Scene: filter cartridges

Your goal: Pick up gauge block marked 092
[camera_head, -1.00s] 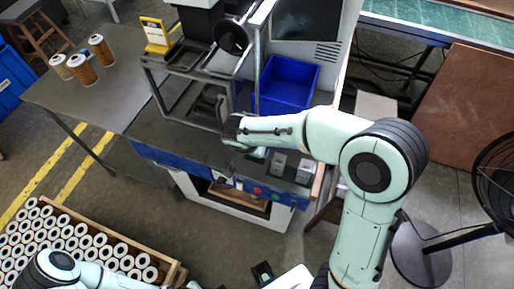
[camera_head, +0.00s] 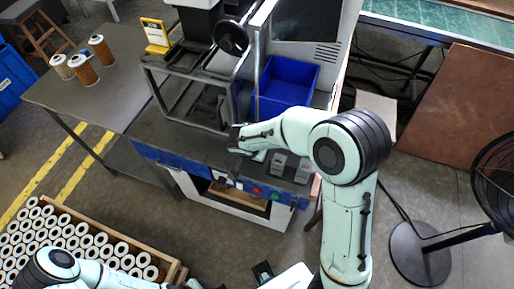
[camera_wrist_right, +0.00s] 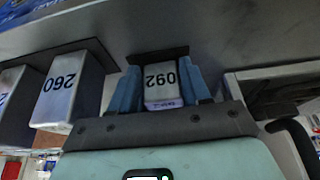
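In the right wrist view a pale gauge block (camera_wrist_right: 161,80) with a dark plate behind it stands between the blue fingers of my right gripper (camera_wrist_right: 163,92). In the head view my right gripper (camera_head: 243,145) is over the workbench, left of two grey blocks (camera_head: 279,162) (camera_head: 302,171).
A blue bin (camera_head: 287,82) stands behind the blocks. A dark metal frame (camera_head: 190,92) is left of my right gripper. Filter cartridges (camera_head: 98,48) stand on the left table, and a crate (camera_head: 172,270) of white cartridges is at lower left. A fan (camera_head: 495,180) is at far right.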

